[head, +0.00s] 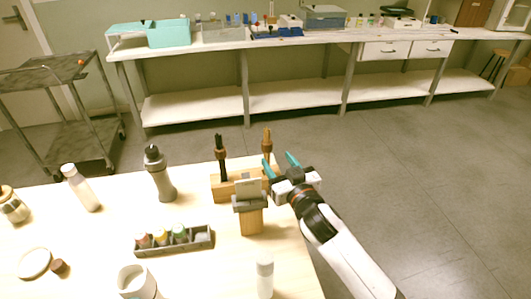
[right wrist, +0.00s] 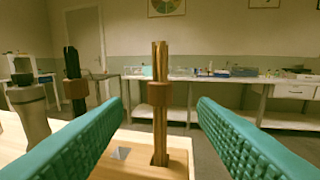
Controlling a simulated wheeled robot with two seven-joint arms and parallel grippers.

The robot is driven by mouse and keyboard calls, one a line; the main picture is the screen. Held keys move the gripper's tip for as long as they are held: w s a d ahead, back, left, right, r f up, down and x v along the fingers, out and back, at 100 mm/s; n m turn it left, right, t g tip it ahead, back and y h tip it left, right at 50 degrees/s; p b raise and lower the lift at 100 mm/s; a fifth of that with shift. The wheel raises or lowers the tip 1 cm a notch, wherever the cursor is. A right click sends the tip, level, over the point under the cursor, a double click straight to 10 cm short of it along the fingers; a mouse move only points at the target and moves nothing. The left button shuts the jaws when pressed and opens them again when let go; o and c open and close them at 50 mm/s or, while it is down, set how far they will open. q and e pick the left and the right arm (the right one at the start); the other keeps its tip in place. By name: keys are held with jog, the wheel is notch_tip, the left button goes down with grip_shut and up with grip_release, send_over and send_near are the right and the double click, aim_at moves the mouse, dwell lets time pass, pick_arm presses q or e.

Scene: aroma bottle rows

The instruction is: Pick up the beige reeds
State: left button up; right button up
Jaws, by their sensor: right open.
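The beige reeds (right wrist: 160,62) are a tall tan bundle with a brown collar, standing upright in a wooden holder block (right wrist: 133,140). In the head view the reeds (head: 267,142) rise at the right end of the block, partly hidden lower down. A dark bundle of reeds (head: 222,160) with a brown collar stands at the block's left end. My right gripper (head: 279,163) is open beside the beige reeds. In the right wrist view the reeds appear centred between its teal fingers, touching neither; they look a little beyond the fingertips. My left gripper is not in view.
A grey stand on a wooden base (head: 251,222) is close in front of the holder. A grey bottle (head: 160,175), a white bottle (head: 80,188) and a dark tray of small bottles (head: 173,249) occupy the table to the left. Open floor lies right of the table.

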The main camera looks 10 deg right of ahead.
aim_at(269, 148)
jog(key=shift+w+a+r, duration=0.1)
jog(key=shift+w+a, duration=0.05)
jog(key=shift+w, duration=0.95)
jog(key=w, duration=0.2)
jog(key=w+a+p, duration=0.1)
jog(key=w, duration=0.2)
jog(key=shift+w+a, duration=0.1)
jog(key=shift+w, duration=0.2)
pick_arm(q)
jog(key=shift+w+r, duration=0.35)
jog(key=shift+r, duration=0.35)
pick_arm(e)
jog(key=shift+c, duration=0.2)
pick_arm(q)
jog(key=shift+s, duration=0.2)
pick_arm(e)
jog(key=c, duration=1)
